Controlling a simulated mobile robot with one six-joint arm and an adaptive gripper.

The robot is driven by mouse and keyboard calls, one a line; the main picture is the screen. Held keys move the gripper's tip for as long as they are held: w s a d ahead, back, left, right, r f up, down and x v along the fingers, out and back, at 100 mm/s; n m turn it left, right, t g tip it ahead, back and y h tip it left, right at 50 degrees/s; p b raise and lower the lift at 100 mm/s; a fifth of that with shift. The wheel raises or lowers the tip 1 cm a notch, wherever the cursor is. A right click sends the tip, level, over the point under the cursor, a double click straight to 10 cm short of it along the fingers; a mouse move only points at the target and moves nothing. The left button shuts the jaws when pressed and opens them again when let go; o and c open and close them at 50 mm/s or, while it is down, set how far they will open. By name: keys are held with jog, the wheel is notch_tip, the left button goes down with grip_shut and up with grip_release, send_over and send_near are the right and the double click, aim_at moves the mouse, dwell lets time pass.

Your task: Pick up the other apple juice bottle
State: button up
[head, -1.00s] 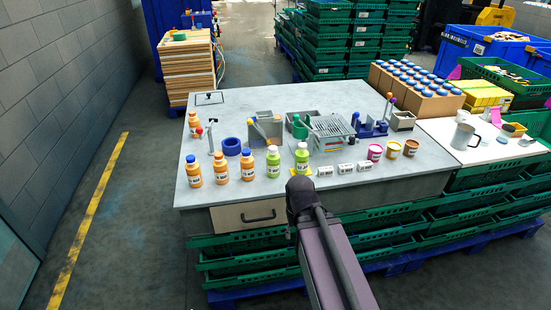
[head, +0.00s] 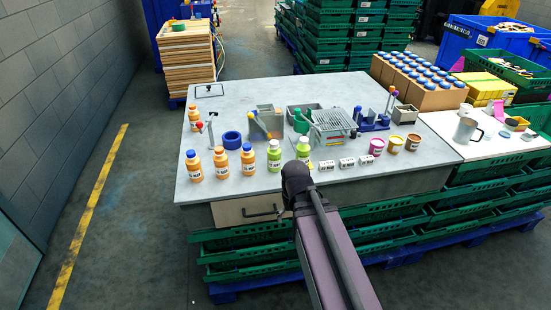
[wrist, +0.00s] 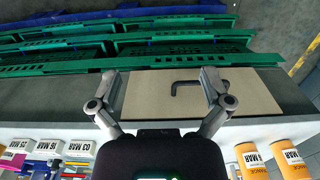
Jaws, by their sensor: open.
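The left one (head: 274,157) stands beside the orange bottles. The right one (head: 303,149) is just beyond my arm's end, its lower part partly hidden. My gripper (wrist: 160,75) shows in the wrist view with its fingers wide apart and nothing between them. It faces the drawer front (wrist: 190,93) below the tabletop. In the wrist view the green bottles do not show; my gripper's body covers the middle.
Several orange bottles (head: 221,163) stand to the left on the table (head: 330,185). Small white labelled blocks (head: 346,163) and coloured tubs (head: 395,144) stand to the right. A blue tape ring (head: 232,140) and a grey rack (head: 333,122) lie behind. Green crates (head: 400,232) are stacked below.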

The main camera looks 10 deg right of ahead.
notch_tip(320, 180, up, 19)
jog(key=n+p, duration=0.2)
jog(key=p, duration=1.7)
send_over(274, 150)
jog(key=w, duration=0.1)
jog(key=shift+w+d+r, duration=0.1)
jog(key=shift+d+r, duration=0.05)
jog(key=shift+d, duration=0.05)
jog(key=shift+b, duration=0.4)
notch_tip(274, 150, down, 9)
jog(key=b, duration=0.8)
jog(key=shift+r, duration=0.15)
jog(key=shift+w+f+b, duration=0.15)
jog(key=shift+f+b, duration=1.15)
jog(key=shift+b, duration=0.1)
jog(key=shift+w+f+b, duration=0.1)
jog(key=shift+f+b, duration=1.2)
jog(key=shift+b, duration=0.05)
jog(key=shift+c, duration=0.2)
jog(key=c, duration=1.1)
